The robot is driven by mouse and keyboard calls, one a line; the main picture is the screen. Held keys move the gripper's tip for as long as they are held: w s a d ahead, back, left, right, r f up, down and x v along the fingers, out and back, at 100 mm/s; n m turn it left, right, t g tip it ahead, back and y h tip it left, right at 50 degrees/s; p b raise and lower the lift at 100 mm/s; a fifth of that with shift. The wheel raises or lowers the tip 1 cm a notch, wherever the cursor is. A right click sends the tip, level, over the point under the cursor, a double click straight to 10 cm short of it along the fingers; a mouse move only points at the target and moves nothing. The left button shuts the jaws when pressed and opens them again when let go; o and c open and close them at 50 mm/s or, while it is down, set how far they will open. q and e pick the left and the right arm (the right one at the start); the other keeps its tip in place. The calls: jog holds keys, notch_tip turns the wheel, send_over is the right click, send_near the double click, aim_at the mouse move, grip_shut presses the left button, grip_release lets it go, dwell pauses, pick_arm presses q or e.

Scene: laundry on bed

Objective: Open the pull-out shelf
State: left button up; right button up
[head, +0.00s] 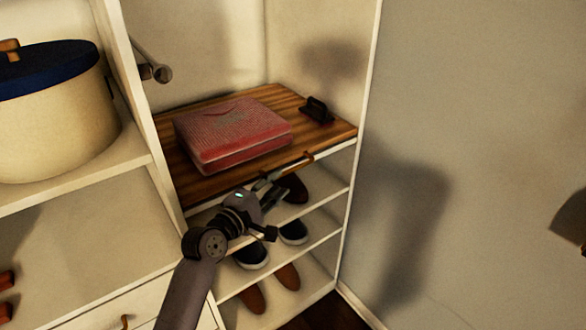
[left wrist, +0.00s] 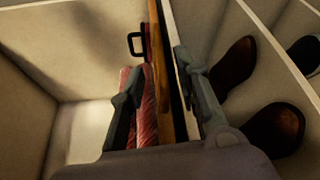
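The pull-out shelf (head: 185,182) is a wooden board in a white closet bay, with a small brown handle (head: 303,161) on its front edge. My left gripper (head: 268,183) is at that front edge, just left of and below the handle. In the left wrist view, the fingers of my left gripper (left wrist: 158,65) are spread apart, with the shelf's edge (left wrist: 161,95) between them. I cannot tell whether either finger touches it. The handle is not clear in the left wrist view. My right gripper is out of view.
White shelves below hold several shoes (head: 252,255). A cream pot with a blue lid (head: 50,110) stands left. A grey wall (head: 470,110) borders the right.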

aim_at(289, 172)
pick_arm(q)
jog(key=x, duration=0.8)
jog(key=shift+w+d, duration=0.15)
grip_shut()
dwell(0.6)
